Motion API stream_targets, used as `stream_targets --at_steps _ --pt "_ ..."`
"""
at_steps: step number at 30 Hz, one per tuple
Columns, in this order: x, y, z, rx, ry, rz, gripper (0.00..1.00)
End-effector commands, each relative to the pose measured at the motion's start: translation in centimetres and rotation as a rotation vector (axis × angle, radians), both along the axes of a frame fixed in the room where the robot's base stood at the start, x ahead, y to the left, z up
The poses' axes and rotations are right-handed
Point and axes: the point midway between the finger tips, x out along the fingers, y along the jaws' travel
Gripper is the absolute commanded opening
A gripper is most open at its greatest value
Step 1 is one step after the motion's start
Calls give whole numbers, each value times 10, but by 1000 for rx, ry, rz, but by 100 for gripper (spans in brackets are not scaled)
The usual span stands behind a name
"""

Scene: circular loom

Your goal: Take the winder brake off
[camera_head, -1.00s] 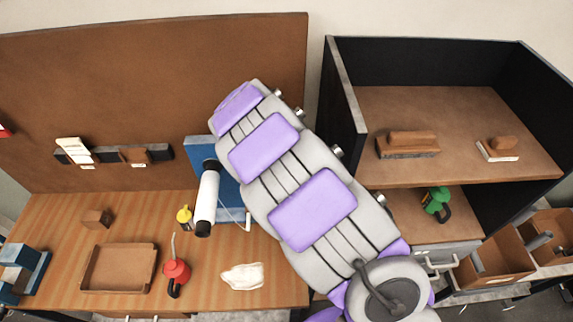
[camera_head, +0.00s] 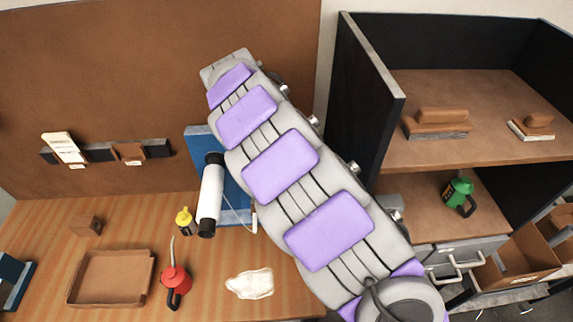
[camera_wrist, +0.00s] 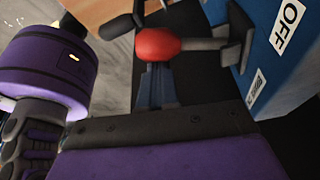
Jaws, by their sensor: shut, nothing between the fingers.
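In the wrist view a red knob (camera_wrist: 158,43) sits on a dark lever (camera_wrist: 205,44) beside a blue housing (camera_wrist: 270,50). The housing carries a white label reading OFF (camera_wrist: 288,26) and a smaller label (camera_wrist: 257,88) too blurred to read. My gripper (camera_wrist: 157,72) is shut and empty, its fingertips right at the red knob; I cannot tell if they touch it. In the head view the blue winder panel (camera_head: 198,137) stands behind a white roll (camera_head: 210,193) with dark ends. My arm hides my gripper and the lever there.
On the wooden bench are a yellow can (camera_head: 184,221), a red oil can (camera_head: 175,281), a white cloth (camera_head: 250,284), an empty brown tray (camera_head: 110,302) and a small brown block (camera_head: 86,225). A dark-walled shelf unit (camera_head: 365,100) with a green can (camera_head: 458,193) stands right of my arm.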

Motion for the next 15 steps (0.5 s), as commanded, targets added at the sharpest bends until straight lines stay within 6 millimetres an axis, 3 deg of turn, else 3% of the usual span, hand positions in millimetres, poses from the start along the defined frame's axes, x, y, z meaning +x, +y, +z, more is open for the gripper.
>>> stream_targets --at_steps 15 --pt "-1 5 0 7 0 15 0"
